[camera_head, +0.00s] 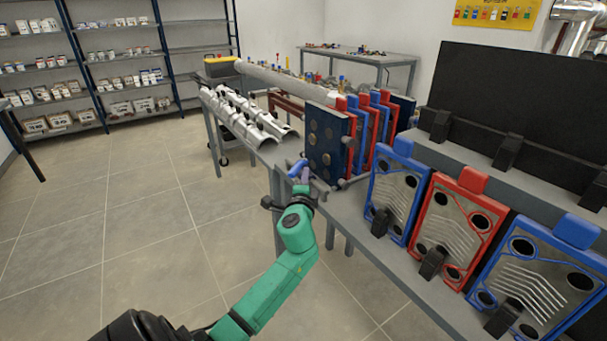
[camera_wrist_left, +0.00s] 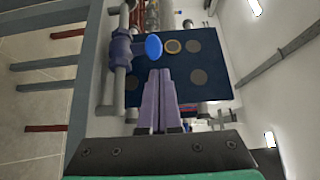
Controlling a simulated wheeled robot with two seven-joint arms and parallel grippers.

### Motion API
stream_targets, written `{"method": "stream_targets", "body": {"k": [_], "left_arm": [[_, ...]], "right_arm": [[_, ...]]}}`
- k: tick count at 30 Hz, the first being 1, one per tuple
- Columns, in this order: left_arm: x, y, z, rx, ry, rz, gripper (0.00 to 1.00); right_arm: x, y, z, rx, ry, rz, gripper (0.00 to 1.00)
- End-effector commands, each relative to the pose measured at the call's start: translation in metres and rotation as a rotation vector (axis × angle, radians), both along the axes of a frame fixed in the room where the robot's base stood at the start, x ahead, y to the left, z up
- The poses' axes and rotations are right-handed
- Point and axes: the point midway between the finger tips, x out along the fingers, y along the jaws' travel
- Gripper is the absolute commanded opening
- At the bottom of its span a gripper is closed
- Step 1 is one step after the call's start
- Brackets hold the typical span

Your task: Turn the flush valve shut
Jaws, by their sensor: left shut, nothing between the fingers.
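The flush valve has a blue handle (camera_head: 297,168) and sits low at the near left of the plate exchanger (camera_head: 328,140), by the bench edge. In the left wrist view its blue handle (camera_wrist_left: 153,47) and purple-blue body (camera_wrist_left: 121,50) are on a grey pipe. My left gripper (camera_head: 304,177) is shut and empty, with its fingertips close beside the valve handle. In the wrist view the shut fingers (camera_wrist_left: 160,75) point up just below and right of the handle; I cannot tell whether they touch it. My right gripper is not in view.
Blue and red framed plates (camera_head: 445,226) stand along the bench on the right. Metal half-shells (camera_head: 245,117) lie on the bench (camera_head: 355,222) behind the valve. Shelves (camera_head: 90,70) stand far left. The floor (camera_head: 150,230) left of my arm is clear.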

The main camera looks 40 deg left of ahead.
Motion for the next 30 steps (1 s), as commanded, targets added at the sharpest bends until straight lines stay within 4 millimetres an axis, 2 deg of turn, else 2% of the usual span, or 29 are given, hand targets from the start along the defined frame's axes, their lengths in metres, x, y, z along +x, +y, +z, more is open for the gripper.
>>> {"method": "stream_targets", "body": {"k": [3, 30], "left_arm": [[-0.003, 0.006, 0.000, -0.001, 0.001, 0.000, 0.00], [-0.009, 0.014, 0.000, 0.001, 0.001, -0.088, 0.00]], "right_arm": [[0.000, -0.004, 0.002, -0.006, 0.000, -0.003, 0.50], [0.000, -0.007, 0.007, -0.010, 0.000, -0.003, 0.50]]}}
